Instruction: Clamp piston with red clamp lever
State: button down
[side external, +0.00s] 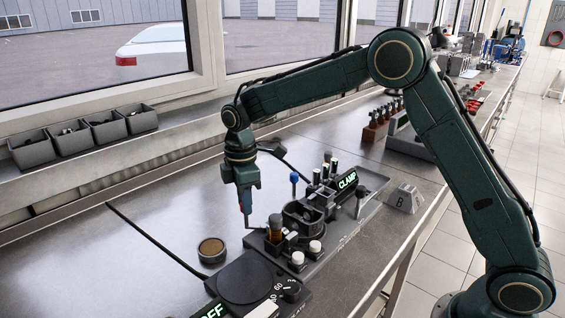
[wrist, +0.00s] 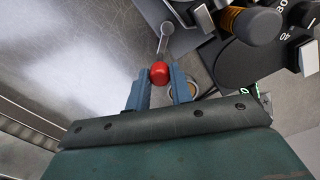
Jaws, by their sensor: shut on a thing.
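The red clamp lever shows as a red ball knob in the wrist view (wrist: 159,72), with a thin metal arm running up from it toward the fixture. In the side view a bit of red (side external: 241,208) shows at my fingertips. My gripper (side external: 244,212) points down at the left of the clamp station, its two fingers shut on the knob. The clamp station (side external: 345,226) carries a lit CLAMP sign (side external: 347,181) and a dark round holder (side external: 300,214). I cannot clearly make out the piston; posts and the holder wall crowd that spot.
A blue-knobbed lever (side external: 294,178) stands behind the holder. An orange-banded dark cylinder (side external: 275,229) and white-topped posts (side external: 297,259) stand close to my gripper. A round tin (side external: 212,249) and a dial unit (side external: 247,280) are in front. The bench at left is mostly clear.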

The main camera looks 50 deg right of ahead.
jog(key=shift+d+m, duration=0.9)
jog(key=shift+m, duration=1.75)
jog(key=shift+d+m, duration=0.9)
jog(key=shift+m, duration=1.7)
jog(key=shift+d+m, duration=0.9)
jog(key=shift+m, duration=1.75)
jog(key=c, duration=1.2)
grip_release()
jog(key=shift+c, duration=0.2)
jog(key=shift+r, duration=0.15)
notch_tip(320, 180, up, 14)
jog(key=shift+f, duration=0.2)
